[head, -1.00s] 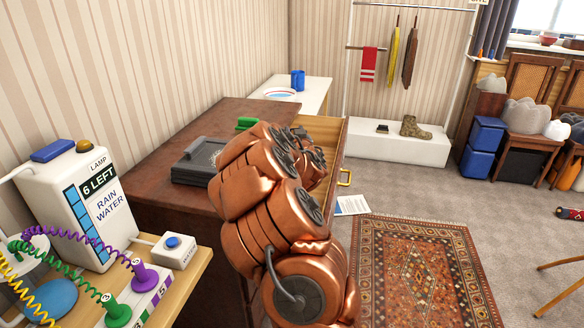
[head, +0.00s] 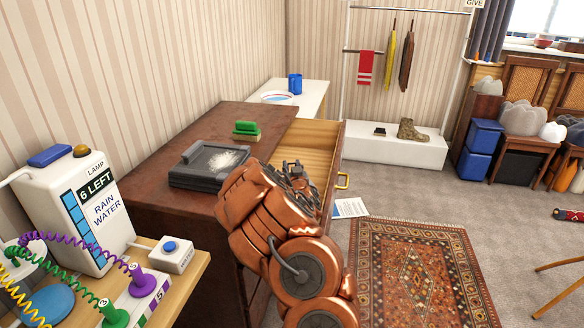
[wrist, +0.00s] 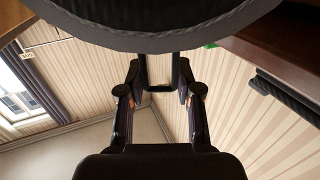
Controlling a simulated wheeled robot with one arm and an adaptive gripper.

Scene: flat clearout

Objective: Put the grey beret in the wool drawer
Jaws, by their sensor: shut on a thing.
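My gripper (wrist: 160,88) is shut on a dark grey, round-edged cloth thing, which looks like the grey beret (wrist: 150,38). It fills the top of the wrist view, and only part of it shows. In the head view the beret is hidden behind my arm. The gripper end (head: 292,172) is over the near part of an open drawer. This drawer (head: 312,138) has a pale wood inside and a yellow handle (head: 343,181), and pulls out from the right side of the brown cabinet. No label shows on it, and its near part is hidden by my arm.
A white machine (head: 75,205) and coiled cables stand at the left. A patterned rug (head: 415,270) lies on open floor at the right.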

